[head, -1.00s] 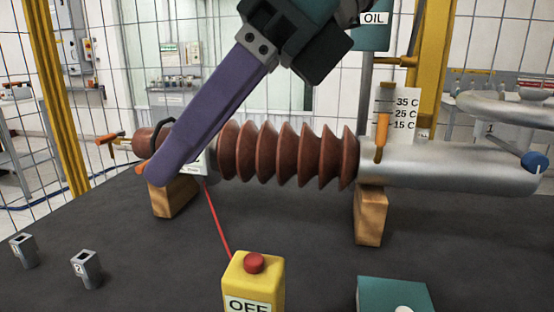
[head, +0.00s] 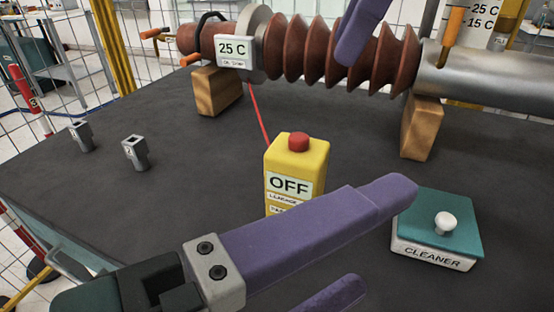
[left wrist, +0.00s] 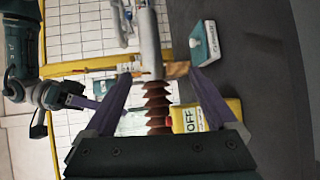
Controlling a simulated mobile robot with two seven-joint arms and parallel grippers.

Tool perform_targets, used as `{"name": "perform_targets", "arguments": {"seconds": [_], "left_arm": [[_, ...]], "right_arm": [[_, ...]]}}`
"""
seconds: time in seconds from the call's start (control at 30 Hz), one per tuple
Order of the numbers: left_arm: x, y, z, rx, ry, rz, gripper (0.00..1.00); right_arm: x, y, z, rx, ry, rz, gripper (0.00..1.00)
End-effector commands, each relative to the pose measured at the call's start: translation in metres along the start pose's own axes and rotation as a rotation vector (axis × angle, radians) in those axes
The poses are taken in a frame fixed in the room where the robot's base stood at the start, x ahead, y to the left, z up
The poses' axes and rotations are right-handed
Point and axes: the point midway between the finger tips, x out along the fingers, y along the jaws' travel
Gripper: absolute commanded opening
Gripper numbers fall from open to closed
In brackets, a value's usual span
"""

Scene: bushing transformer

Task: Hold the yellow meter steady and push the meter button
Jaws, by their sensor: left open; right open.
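The yellow meter (head: 313,157) stands upright on the dark table, with an OFF display and a red button (head: 299,142) on top. A red cable runs from it to the bushing. My left gripper (head: 383,238) is open and empty, its purple fingers in front of the meter, one covering the meter's lower front edge. In the left wrist view the meter (left wrist: 190,121) is partly behind the right finger of this gripper (left wrist: 160,74). My right gripper (head: 358,32) is at the top, open, with a purple finger in front of the bushing; the rest is cut off.
The brown ribbed bushing (head: 300,45) lies on wooden blocks (head: 219,92) behind the meter, with a 25 C display (head: 235,51) on it. A teal cleaner box (head: 437,222) with a white knob stands right. Two small metal sockets (head: 135,153) stand left. Table between is clear.

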Motion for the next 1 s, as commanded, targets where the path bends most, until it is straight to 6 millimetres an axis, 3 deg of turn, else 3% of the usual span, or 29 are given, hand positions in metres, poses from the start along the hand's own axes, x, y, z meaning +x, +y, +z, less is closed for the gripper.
{"name": "perform_targets", "arguments": {"seconds": [0.1,0.2,0.33,0.5,0.6,0.77,1.0], "left_arm": [[0.008,0.021,-0.019,-0.381,0.095,0.179,1.00],[0.009,0.018,-0.043,-0.724,0.196,0.286,1.00],[0.008,-0.011,-0.068,-1.124,0.340,0.352,1.00],[0.005,-0.056,-0.080,-1.473,0.504,0.362,1.00],[0.003,-0.073,-0.081,-1.577,0.564,0.357,1.00],[0.010,-0.083,-0.086,-1.626,0.595,0.354,1.00],[0.045,-0.089,-0.110,-1.625,0.593,0.357,1.00]], "right_arm": [[0.000,0.000,0.000,0.000,0.000,0.000,0.50],[0.000,0.000,0.000,0.000,0.000,0.000,0.50],[0.000,0.000,0.000,0.000,-0.001,0.000,0.50],[0.000,0.000,0.000,0.000,-0.001,0.000,0.50],[0.000,0.000,0.000,0.000,-0.001,0.000,0.50],[0.000,0.000,0.000,0.000,-0.001,0.000,0.50],[0.000,0.000,0.000,0.000,-0.001,0.000,0.50]]}}
